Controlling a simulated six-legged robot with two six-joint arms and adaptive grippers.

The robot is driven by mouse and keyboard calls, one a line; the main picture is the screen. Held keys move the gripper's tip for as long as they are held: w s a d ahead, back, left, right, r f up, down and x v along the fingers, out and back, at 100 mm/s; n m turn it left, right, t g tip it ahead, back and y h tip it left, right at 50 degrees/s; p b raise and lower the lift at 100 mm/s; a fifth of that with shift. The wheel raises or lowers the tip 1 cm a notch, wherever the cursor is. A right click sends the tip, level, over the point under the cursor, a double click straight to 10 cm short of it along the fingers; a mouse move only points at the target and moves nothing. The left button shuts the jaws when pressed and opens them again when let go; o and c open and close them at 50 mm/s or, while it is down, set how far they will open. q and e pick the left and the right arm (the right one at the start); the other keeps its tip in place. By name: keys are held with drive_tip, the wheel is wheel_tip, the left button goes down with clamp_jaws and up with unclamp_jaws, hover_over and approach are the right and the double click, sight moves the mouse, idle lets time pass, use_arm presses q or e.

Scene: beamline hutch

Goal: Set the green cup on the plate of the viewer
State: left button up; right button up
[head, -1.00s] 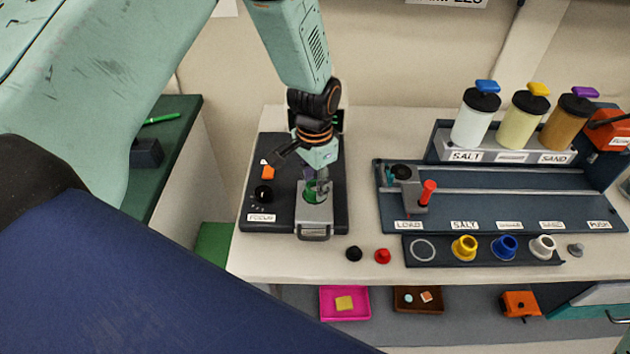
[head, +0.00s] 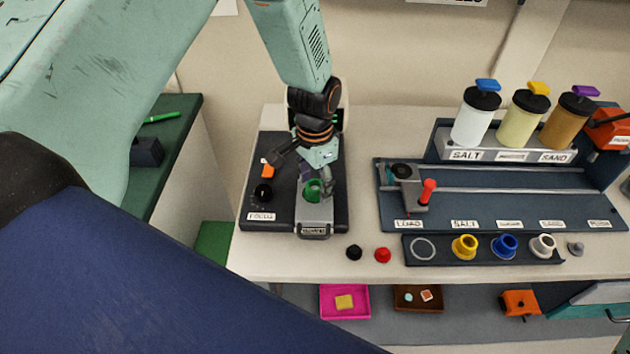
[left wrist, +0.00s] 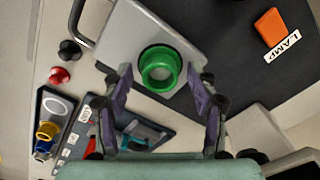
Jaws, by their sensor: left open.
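The green cup (head: 313,189) stands upright on the grey plate (head: 316,214) of the viewer, whose dark base (head: 255,196) carries a FOCUS label. My left gripper (head: 302,172) is open just above and behind the cup, with its fingers spread. In the left wrist view the cup (left wrist: 160,68) shows from above on the plate (left wrist: 120,25), near its edge. The open left gripper (left wrist: 160,77) has one finger to each side of the cup, with gaps between. My right gripper is not in view.
A black knob (head: 354,253) and a red knob (head: 382,255) lie right of the viewer. A rack (head: 410,255) holds yellow, blue and white cups and an empty ring. A dispenser rail (head: 480,208) stands behind it. An orange LAMP switch (left wrist: 270,27) is on the viewer.

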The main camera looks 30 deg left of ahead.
use_arm(q)
wheel_tip(320, 180, up, 12)
idle(0.5)
